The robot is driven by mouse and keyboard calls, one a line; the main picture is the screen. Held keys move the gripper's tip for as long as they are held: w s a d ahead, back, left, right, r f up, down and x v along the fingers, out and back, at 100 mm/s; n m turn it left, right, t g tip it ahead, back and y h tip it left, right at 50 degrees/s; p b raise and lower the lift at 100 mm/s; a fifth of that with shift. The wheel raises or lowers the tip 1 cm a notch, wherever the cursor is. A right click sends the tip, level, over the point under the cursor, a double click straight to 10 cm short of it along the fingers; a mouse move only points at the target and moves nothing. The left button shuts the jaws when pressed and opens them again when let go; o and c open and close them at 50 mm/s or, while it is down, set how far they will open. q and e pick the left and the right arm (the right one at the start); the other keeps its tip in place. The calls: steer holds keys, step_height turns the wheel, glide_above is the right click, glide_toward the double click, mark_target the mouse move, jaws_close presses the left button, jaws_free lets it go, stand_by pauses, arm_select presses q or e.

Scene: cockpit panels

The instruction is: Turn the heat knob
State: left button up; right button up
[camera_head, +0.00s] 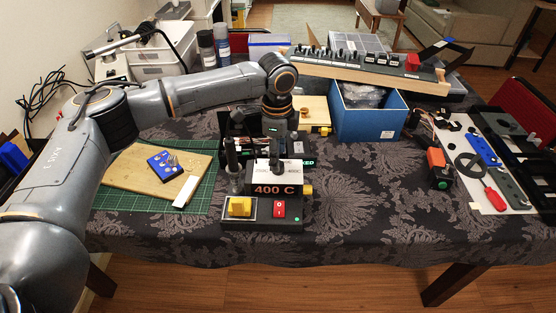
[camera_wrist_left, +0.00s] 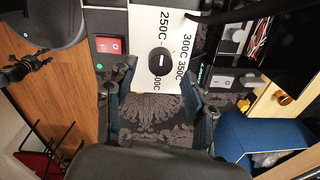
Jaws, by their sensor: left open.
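The heat knob is a small round black knob (camera_wrist_left: 161,61) with a white mark, on a white dial plate (camera_wrist_left: 150,25) printed with 250C, 300C and 350C; another label is partly covered. In the head view the dial plate (camera_head: 270,173) tops a black control box, above a display reading 400 C (camera_head: 274,190). My left gripper (camera_head: 270,145) is above and behind the box, pointing down. In the left wrist view its open fingers (camera_wrist_left: 160,100) stand apart, with the knob ahead between their lines and nothing held. My right gripper is not in view.
The box also carries a red switch (camera_head: 279,209), a yellow button (camera_head: 240,207) and a black upright lever (camera_head: 233,160). A blue bin (camera_head: 368,125) stands behind right. A cutting board (camera_head: 130,178) lies left. Tablecloth right of the box is mostly clear.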

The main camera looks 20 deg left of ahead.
arm_select(q)
steer(key=shift+f, duration=1.6)
jaws_close()
steer(key=shift+r+p, duration=0.15)
steer(key=shift+p, duration=0.4)
steer(key=n+p, duration=0.8)
steer(key=p, duration=0.4)
steer(key=shift+d+r, duration=0.1)
steer(key=shift+w+f+n+p, duration=0.1)
steer(key=shift+f+n+p, duration=0.1)
steer(key=shift+n+p, duration=1.6)
